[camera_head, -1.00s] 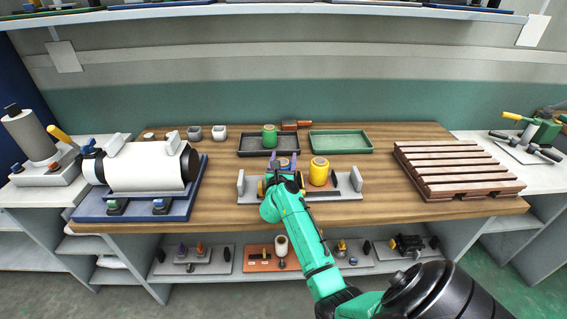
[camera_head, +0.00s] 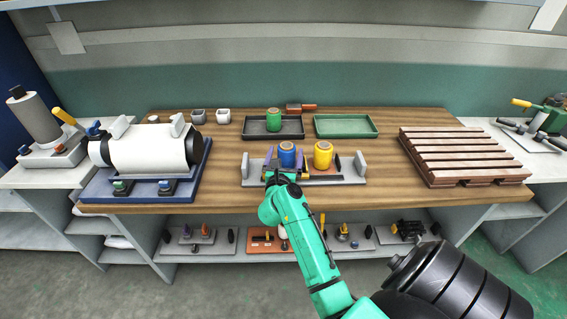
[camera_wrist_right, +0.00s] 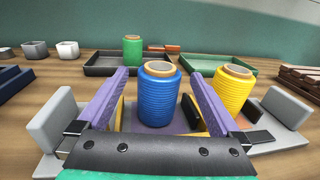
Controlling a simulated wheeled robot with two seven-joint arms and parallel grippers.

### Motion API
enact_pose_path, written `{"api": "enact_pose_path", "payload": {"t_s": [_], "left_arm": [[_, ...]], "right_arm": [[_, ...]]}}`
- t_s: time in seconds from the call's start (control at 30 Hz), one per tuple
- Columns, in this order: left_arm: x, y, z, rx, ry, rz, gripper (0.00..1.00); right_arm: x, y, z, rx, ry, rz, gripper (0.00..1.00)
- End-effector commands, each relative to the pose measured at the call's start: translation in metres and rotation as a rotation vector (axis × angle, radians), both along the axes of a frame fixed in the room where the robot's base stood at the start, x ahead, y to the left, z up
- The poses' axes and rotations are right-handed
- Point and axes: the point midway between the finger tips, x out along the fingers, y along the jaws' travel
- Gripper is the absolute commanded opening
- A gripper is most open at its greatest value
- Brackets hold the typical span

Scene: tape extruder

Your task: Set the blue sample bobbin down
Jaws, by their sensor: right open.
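The blue sample bobbin (camera_head: 287,154) stands upright on the left part of a grey holder (camera_head: 349,179) on the bench. In the right wrist view the blue bobbin (camera_wrist_right: 160,96) rests over a purple patch of the holder. My right gripper (camera_head: 284,163) is open, with its purple fingers either side of the bobbin. A gap shows at the left finger; the right finger's clearance is hard to tell. A yellow bobbin (camera_head: 323,155) stands just right of the blue one, outside the fingers. My left gripper is not in view.
A black tray (camera_head: 257,135) with a green bobbin (camera_head: 274,119) and an empty green tray (camera_head: 346,126) lie behind the holder. A white cylinder machine (camera_head: 146,149) stands left, a slatted wooden rack (camera_head: 464,153) right. Bare wood lies between holder and rack.

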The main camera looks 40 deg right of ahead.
Motion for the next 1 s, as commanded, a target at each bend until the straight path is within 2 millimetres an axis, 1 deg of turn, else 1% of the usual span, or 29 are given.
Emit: {"api": "enact_pose_path", "payload": {"t_s": [0.03,0.1,0.2,0.27,0.4,0.83,0.87,0.93,0.97,1.0], "left_arm": [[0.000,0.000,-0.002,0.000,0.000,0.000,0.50],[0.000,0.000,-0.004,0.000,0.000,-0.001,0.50],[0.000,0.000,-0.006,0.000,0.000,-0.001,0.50],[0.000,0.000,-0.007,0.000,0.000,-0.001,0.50],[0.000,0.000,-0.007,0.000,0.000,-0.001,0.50],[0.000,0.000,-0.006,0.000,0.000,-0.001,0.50],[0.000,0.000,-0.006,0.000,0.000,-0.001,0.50],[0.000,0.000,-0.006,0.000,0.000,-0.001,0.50],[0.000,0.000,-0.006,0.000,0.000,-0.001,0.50],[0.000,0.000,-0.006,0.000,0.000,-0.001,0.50]], "right_arm": [[-0.009,0.010,-0.003,0.001,0.001,0.002,1.00],[-0.020,0.021,-0.002,0.003,0.000,0.000,1.00],[-0.031,0.033,-0.003,0.002,0.001,0.001,1.00],[-0.036,0.037,-0.002,0.001,0.001,0.000,1.00],[-0.038,0.040,0.000,0.000,0.000,0.000,1.00],[-0.038,0.040,0.000,-0.004,0.000,0.002,1.00],[-0.037,0.041,0.002,-0.018,0.002,0.008,1.00],[-0.034,0.047,0.015,-0.129,0.014,0.056,1.00],[-0.032,0.053,0.025,-0.217,0.027,0.092,1.00],[-0.027,0.067,0.041,-0.376,0.051,0.161,1.00]]}}
